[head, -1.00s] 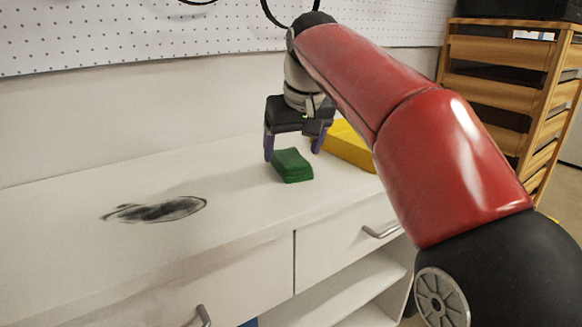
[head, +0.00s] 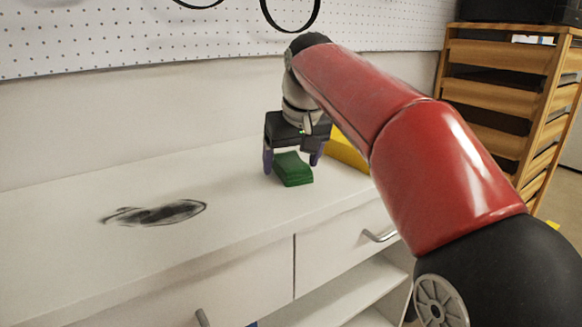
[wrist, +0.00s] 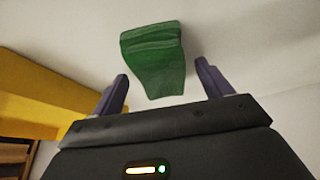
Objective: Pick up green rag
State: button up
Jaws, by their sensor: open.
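The green rag (head: 293,171) is a folded block lying on the white counter. It also shows in the wrist view (wrist: 155,58), at the top middle. My gripper (head: 292,164) is open, with a purple finger on each side of the rag in the head view. In the wrist view the two fingertips (wrist: 162,72) stand apart, left and right of the rag's near end. Most of the rag lies beyond the tips there. I see no finger touching it.
A yellow bin (head: 348,150) stands just right of my gripper. A dark smudge (head: 160,212) marks the counter (head: 80,250) at the left. A pegboard wall (head: 130,35) is behind, and a wooden drawer rack (head: 500,55) stands at the right.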

jog(key=c, duration=1.1)
jog(key=shift+o, duration=0.2)
